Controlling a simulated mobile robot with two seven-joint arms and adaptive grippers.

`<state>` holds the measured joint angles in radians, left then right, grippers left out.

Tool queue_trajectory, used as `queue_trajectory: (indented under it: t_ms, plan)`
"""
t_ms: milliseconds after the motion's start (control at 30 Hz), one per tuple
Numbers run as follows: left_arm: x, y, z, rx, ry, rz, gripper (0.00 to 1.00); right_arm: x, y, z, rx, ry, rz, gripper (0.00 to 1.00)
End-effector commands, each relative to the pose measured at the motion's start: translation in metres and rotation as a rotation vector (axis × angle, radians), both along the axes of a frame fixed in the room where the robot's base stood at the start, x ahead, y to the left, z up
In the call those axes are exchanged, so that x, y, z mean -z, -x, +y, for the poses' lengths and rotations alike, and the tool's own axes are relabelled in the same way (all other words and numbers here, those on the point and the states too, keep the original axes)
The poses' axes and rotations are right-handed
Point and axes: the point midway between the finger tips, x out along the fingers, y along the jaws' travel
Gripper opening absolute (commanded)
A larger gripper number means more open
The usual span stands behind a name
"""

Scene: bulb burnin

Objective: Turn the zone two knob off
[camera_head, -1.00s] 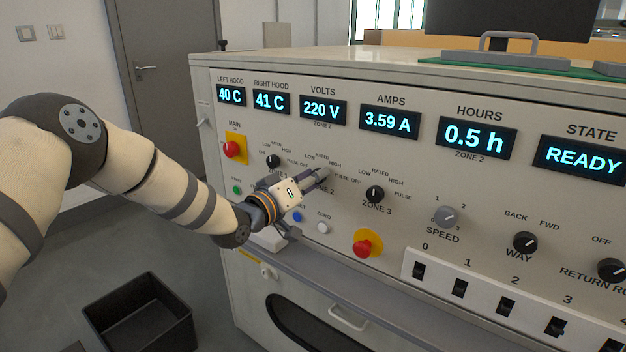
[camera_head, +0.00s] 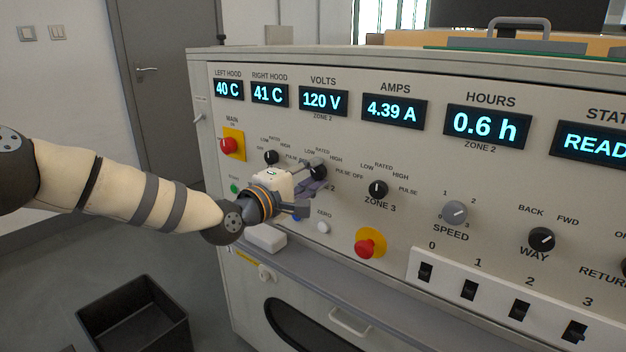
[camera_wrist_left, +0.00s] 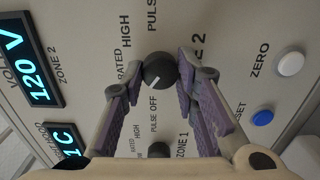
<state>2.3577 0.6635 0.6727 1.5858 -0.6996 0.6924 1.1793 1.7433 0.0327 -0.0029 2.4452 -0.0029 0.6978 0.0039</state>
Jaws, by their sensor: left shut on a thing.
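The zone two knob (camera_head: 318,167) is a round black knob on the panel, partly covered by my left gripper in the head view. In the left wrist view the knob (camera_wrist_left: 159,69) sits between the fingertips, and its white mark points to the lower left, between the OFF and RATED labels. My left gripper (camera_head: 312,178) is shut on the knob, one finger on each side; it also shows in the left wrist view (camera_wrist_left: 160,80). The volts display (camera_head: 323,101) reads 120 V for zone 2. My right gripper is not in view.
The zone 1 knob (camera_head: 271,157) and zone 3 knob (camera_head: 378,189) flank it closely. A blue button (camera_wrist_left: 263,118) and white button (camera_wrist_left: 291,63) are near the fingers. Red stop buttons (camera_head: 365,248) and (camera_head: 228,146) are on yellow plates. A black bin (camera_head: 135,318) stands on the floor.

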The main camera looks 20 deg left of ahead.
Motion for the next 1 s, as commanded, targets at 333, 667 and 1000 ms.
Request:
queue_trajectory:
  t_ms: [333,667,1000]
  plan:
    - [0.005,0.0,-0.001,0.001,0.253,0.096,0.0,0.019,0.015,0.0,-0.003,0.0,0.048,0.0]
    - [0.002,0.0,-0.001,0.002,0.386,0.142,0.0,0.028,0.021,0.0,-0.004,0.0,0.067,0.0]
    - [0.001,0.0,-0.001,0.002,0.422,0.155,0.0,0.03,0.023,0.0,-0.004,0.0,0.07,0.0]
